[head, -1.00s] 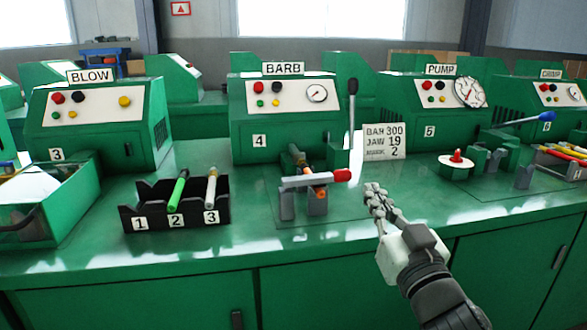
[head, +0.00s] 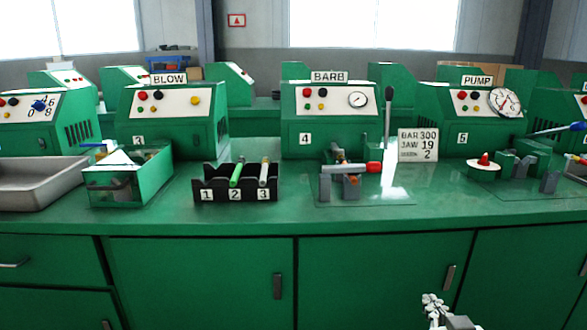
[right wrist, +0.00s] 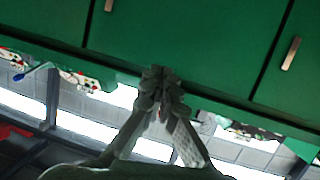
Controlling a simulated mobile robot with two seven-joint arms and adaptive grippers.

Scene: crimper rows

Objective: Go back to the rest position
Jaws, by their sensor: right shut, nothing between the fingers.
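My right gripper (head: 436,304) is low at the bottom of the head view, in front of the green cabinet doors and below the bench top. Its fingers are together and empty; they also show shut in the right wrist view (right wrist: 160,85), against the green cabinet front. No object touches it.
The green bench (head: 150,222) carries the BARB machine (head: 340,125) with a red-handled clamp (head: 345,169), a black rack (head: 236,195) with a green and a white-tipped rod, a green bin (head: 130,178) and a grey tray (head: 40,185). Open space lies before the cabinet doors (head: 380,270).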

